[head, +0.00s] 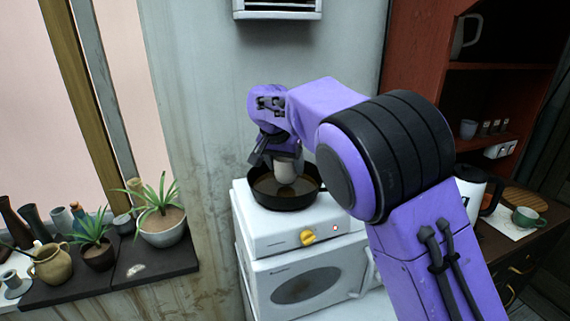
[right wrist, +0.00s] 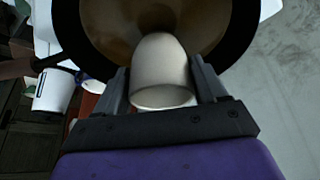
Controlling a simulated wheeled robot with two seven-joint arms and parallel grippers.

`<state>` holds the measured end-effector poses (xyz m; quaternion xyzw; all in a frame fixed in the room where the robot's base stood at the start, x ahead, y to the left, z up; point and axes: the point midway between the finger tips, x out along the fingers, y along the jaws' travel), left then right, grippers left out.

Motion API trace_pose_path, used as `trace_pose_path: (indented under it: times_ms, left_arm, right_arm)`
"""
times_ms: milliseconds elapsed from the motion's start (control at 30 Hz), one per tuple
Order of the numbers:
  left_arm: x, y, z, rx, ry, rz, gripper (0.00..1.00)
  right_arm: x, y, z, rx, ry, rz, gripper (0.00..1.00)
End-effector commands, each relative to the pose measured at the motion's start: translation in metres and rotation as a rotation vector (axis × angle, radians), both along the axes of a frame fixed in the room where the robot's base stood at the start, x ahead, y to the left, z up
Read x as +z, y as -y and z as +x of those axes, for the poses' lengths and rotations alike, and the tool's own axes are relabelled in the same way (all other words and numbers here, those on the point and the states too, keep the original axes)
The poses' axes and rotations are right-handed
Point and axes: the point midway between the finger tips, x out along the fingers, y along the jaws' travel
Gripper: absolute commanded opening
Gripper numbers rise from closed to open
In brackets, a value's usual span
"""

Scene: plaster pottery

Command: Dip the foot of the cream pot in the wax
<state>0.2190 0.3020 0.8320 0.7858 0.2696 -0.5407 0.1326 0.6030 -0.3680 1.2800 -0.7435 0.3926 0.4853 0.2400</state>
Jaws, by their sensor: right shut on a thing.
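The cream pot (head: 285,171) is over the dark pan of wax (head: 312,197) in the head view. My right gripper (head: 272,158) is shut on the pot, coming down from above. In the right wrist view the pot (right wrist: 163,72) sits between the two fingers of the gripper (right wrist: 160,90). Brown wax (right wrist: 105,25) shows around it inside the pan's black rim. I cannot tell whether the pot's foot touches the wax. My left gripper is not in view.
The pan stands on a white hot plate (head: 272,235) with a yellow knob, on top of a white microwave (head: 305,283). Potted plants and pottery stand on the sill at left, including a white bowl planter (head: 163,228). A white kettle (head: 478,188) and green cup (head: 526,218) are at right.

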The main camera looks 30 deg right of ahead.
Motion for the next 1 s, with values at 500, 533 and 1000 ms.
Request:
trace_pose_path:
  times_ms: [500, 533, 1000]
  left_arm:
    - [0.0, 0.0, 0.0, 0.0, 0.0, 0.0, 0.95]
    - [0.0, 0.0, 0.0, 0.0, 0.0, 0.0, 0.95]
    - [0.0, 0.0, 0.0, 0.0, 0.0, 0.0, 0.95]
  right_arm:
    - [0.029, 0.0, 0.0, 0.001, 0.003, -0.001, 0.38]
    - [0.032, 0.0, 0.0, 0.0, 0.003, 0.0, 0.38]
    - [0.076, 0.0, 0.001, 0.0, 0.002, 0.0, 0.38]
